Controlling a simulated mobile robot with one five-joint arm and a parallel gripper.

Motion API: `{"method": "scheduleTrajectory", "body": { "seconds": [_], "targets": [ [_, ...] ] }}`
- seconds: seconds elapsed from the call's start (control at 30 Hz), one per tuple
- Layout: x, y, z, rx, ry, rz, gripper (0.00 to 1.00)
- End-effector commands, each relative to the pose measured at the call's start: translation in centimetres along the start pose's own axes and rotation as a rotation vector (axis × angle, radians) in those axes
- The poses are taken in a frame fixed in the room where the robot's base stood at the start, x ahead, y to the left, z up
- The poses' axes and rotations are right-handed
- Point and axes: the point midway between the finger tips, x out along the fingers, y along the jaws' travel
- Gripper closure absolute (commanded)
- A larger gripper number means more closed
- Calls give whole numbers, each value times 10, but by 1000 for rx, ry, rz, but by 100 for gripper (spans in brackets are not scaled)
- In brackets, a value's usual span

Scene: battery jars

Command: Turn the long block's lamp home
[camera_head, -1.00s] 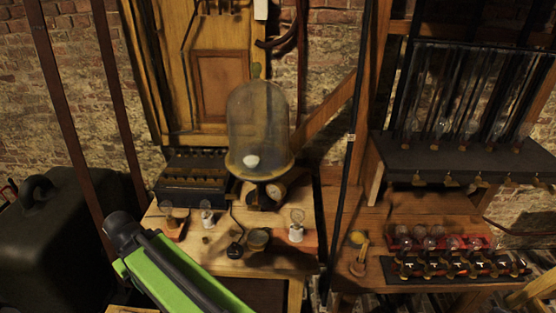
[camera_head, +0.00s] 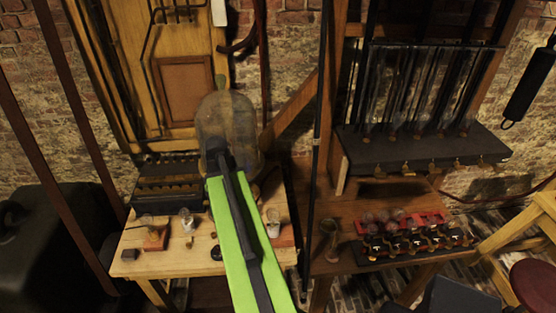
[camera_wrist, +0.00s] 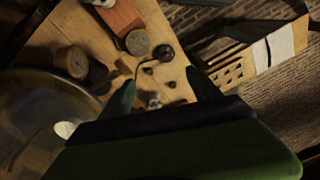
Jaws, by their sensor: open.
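In the head view a small clear lamp (camera_head: 273,219) stands at the right of the bench on an orange-red block (camera_head: 284,238), partly behind my arm. Another lamp (camera_head: 186,219) stands at the left, beside a second reddish block (camera_head: 156,239). I cannot tell for sure which block is the long one. In the wrist view an orange block (camera_wrist: 119,15) lies at the top, beside a round grey-topped piece (camera_wrist: 137,42). My gripper (camera_wrist: 163,88) is open, its dark green fingers spread above the bench, with no object held. A small pale bulb-like thing (camera_wrist: 153,99) shows between them.
A glass bell jar (camera_head: 213,112) stands at the back of the bench (camera_head: 128,264), partly behind my arm. A dark ribbed box (camera_head: 165,190) is left of it. On the right bench are a rack of lamps (camera_head: 415,248) and a dark jar shelf (camera_head: 420,155).

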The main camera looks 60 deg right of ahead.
Motion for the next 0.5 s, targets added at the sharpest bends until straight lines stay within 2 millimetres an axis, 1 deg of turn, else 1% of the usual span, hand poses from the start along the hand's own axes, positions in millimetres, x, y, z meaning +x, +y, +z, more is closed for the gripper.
{"method": "scheduleTrajectory", "body": {
  "seconds": [0.03,0.07,0.1,0.2,0.3,0.33,0.4,0.5],
  "targets": [
    [-33,29,35,-11,10,3,28],
    [-42,42,55,-29,16,5,28],
    [-52,57,79,-53,23,7,28],
    [-72,82,129,-100,38,16,28],
    [-81,95,161,-132,46,22,28],
    [-83,97,167,-139,47,24,28],
    [-84,100,175,-149,49,26,28],
    [-82,100,177,-154,49,26,28]
  ]
}}
